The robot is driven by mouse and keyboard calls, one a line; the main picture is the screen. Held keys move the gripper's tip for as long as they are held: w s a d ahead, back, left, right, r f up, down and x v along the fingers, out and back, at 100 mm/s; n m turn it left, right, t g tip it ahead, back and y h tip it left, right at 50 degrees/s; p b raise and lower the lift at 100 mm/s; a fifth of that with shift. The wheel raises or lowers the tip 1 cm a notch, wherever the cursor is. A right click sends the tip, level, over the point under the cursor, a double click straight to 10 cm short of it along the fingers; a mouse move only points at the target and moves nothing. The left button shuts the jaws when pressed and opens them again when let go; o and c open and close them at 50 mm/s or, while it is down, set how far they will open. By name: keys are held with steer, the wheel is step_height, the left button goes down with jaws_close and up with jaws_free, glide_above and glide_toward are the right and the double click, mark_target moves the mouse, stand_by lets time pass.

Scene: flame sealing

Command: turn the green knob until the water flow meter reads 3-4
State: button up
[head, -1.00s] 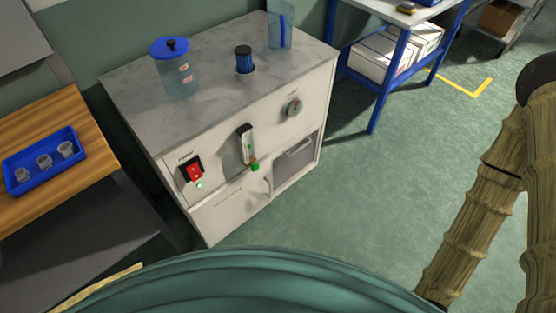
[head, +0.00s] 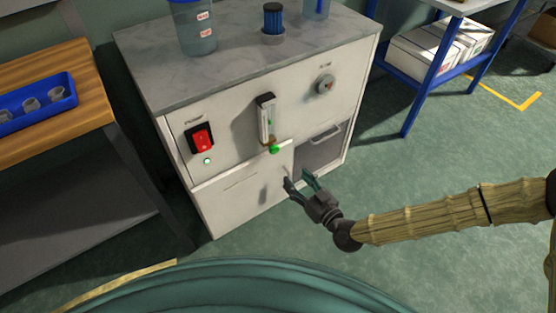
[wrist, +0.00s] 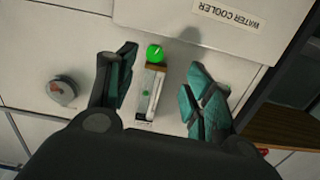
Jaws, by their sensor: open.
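The green knob (head: 274,149) sits at the foot of the water flow meter (head: 266,120) on the front of a white cabinet. In the wrist view the green knob (wrist: 155,52) and the flow meter (wrist: 151,94) show between my fingers, with a small green spot inside the meter tube. The reading is too small to tell. My gripper (head: 300,180) is open and empty, below and right of the knob in the head view and apart from it. In the wrist view my gripper (wrist: 160,75) has one finger on each side of the knob.
A red switch (head: 201,140) with a lit green light is at the cabinet's left, and a round dial (head: 325,84) at its right. An open recess (head: 322,152) lies below the dial. Bench (head: 95,95) stands left. A blue-framed table (head: 425,85) stands right.

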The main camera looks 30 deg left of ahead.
mark_target(275, 150)
steer(key=shift+n+y, duration=0.3)
steer(key=x, duration=0.4)
steer(key=r+x, duration=0.1)
steer(key=x, duration=0.3)
steer(key=b+x, duration=0.1)
steer(key=x, duration=0.3)
steer(key=shift+w+r, duration=0.2)
steer(key=shift+w, duration=0.25)
steer(key=c, duration=1)
